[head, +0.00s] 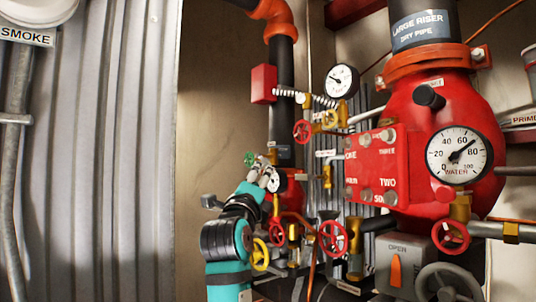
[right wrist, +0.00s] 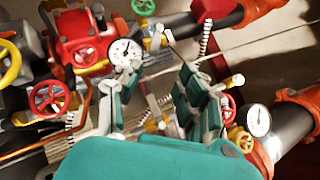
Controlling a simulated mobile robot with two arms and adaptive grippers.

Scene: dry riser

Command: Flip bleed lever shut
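My right gripper (head: 266,172) reaches up in front of the pipework in the head view, close to a small gauge and a green handwheel. In the right wrist view its two teal fingers (right wrist: 158,68) stand apart with a gap between them, and nothing is clearly held. A small brass fitting with a thin pale lever (right wrist: 165,37) shows just beyond the fingertips; I cannot tell for sure that it is the bleed lever. The small gauge (right wrist: 125,54) is beside the left fingertip, and whether they touch is unclear. My left gripper is in neither view.
The red dry pipe valve (head: 400,120) with its large gauge (head: 459,155) fills the right. Red handwheels (head: 333,238) and a yellow handwheel (head: 260,254) crowd the space around my right arm. Corrugated metal (head: 95,150) covers the left.

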